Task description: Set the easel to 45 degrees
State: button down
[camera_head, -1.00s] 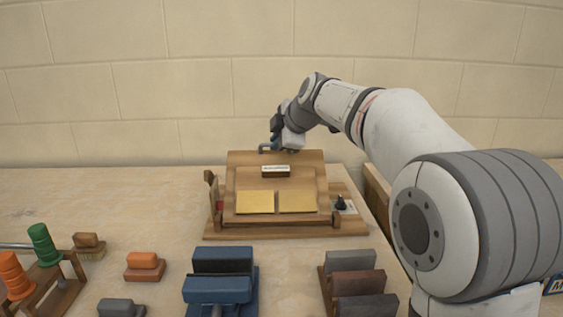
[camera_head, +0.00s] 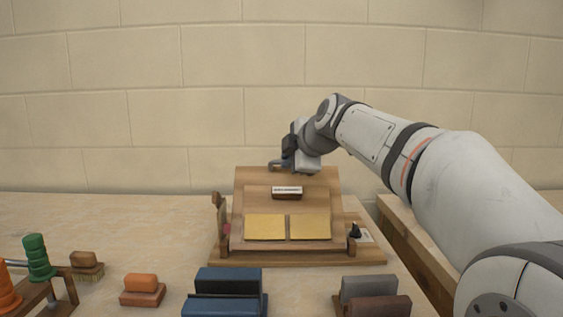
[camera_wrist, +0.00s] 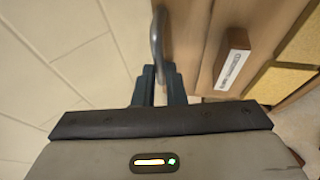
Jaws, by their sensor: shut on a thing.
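The wooden easel (camera_head: 255,180) stands tilted on its wooden base (camera_head: 300,258) on the bench. Its board carries two gold plates and a small block with a white label (camera_head: 287,190). A wooden upright with a red spot (camera_head: 222,215) stands at its left side. A black knob (camera_head: 355,231) sits on the right of the base. My gripper (camera_head: 283,166) is at the board's top edge. In the wrist view, its dark fingers (camera_wrist: 158,85) are shut on the grey curved handle (camera_wrist: 157,38) beside the board (camera_wrist: 183,35). The angle reading is not legible.
Blue blocks (camera_head: 228,282), grey and brown blocks (camera_head: 369,290), an orange block (camera_head: 141,283), a brush (camera_head: 86,262) and a rack with green and orange handles (camera_head: 39,257) stand in front. A block wall is behind. The bench left of the easel is clear.

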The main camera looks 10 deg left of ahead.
jog(key=shift+f, duration=0.1)
jog(key=c, duration=1.5)
grip_release()
jog(key=p+v, duration=0.1)
jog(key=v, duration=0.6)
jog(key=shift+s+d, duration=0.2)
jog(key=shift+s, duration=0.1)
jog(key=shift+r, duration=0.25)
